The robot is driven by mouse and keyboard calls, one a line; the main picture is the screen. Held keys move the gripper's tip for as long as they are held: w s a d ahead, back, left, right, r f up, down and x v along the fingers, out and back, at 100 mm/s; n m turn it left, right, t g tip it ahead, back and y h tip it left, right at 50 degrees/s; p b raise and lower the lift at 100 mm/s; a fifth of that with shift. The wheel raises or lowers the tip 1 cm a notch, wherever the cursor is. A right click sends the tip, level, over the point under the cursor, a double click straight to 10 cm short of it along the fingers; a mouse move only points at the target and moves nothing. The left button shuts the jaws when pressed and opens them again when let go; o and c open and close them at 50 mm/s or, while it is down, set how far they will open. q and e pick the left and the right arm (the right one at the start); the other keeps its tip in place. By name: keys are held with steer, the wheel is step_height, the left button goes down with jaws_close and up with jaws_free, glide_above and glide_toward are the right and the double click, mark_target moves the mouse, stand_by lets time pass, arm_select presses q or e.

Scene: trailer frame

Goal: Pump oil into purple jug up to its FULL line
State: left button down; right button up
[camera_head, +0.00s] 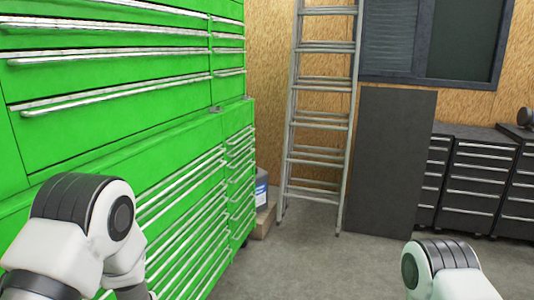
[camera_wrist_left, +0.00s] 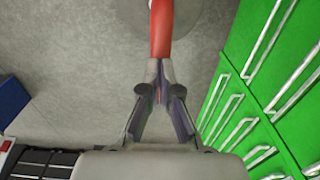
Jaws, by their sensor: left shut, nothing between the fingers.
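No purple jug or pump can be made out for certain in either view. My left gripper (camera_wrist_left: 160,82) shows in the left wrist view, its fingers shut with nothing between them. A red rod-like part (camera_wrist_left: 161,28) runs up from just beyond the fingertips to the top edge. I cannot tell what it belongs to or whether the fingertips touch it. In the head view only my arm links show, and both grippers are out of view.
A green drawer cabinet (camera_head: 110,65) fills the left side. A small container with a blue label (camera_head: 261,190) stands beyond its end. A ladder (camera_head: 322,110) and dark panel (camera_head: 391,160) lean at the back. Black drawers (camera_head: 480,180) stand right. The grey floor (camera_head: 300,260) between is clear.

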arm_select(q)
steer(key=shift+f+b, duration=2.05)
steer(key=shift+f, duration=0.3)
step_height(320, 180, up, 12)
steer(key=p, duration=1)
steer(key=shift+r, duration=0.1)
